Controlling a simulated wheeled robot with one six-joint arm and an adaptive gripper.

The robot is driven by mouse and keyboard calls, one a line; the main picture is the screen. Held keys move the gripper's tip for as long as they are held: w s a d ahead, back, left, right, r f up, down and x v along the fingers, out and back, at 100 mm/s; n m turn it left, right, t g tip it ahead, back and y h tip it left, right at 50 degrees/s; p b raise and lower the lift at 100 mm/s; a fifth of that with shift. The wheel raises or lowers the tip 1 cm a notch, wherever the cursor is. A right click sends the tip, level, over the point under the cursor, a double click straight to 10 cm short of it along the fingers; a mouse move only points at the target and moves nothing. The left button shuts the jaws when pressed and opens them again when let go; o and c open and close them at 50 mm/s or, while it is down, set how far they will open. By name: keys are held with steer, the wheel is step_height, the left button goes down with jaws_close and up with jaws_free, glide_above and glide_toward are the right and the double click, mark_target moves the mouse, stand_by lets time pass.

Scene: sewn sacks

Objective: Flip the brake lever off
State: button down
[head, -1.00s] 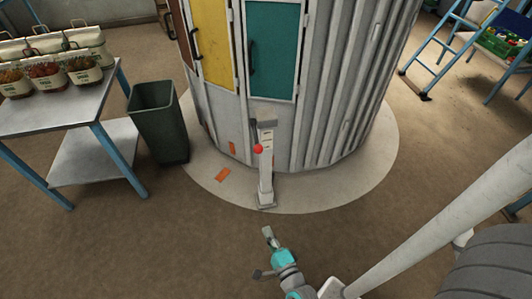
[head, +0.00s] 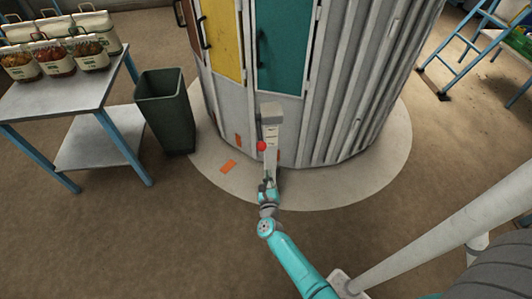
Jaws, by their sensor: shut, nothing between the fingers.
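The brake lever shows as a red ball knob (head: 261,146) on the front of a pale grey post (head: 271,118). The post stands upright on the pale round floor pad, in front of the ribbed grey cylinder. My gripper (head: 268,184) is shut and empty, just below the red knob and in front of the lower post. A gap shows between the gripper and the knob. The lever's arm behind the knob is too small to make out, and my gripper and wrist hide the foot of the post.
The ribbed cylinder (head: 345,95) has a yellow door (head: 222,38) and a teal door (head: 286,45). A dark green bin (head: 165,112) and a metal table (head: 70,95) with several sacks stand at left. A blue ladder (head: 470,50) stands at right. The front floor is open.

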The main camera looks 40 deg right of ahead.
steer(key=w+d+r, duration=0.3)
steer(key=w+d, duration=0.1)
steer(key=w, duration=0.3)
steer(key=shift+w+d, duration=0.25)
steer(key=shift+d, duration=0.1)
stand_by(0.8)
steer(key=shift+s+r, duration=0.1)
steer(key=shift+r, duration=0.1)
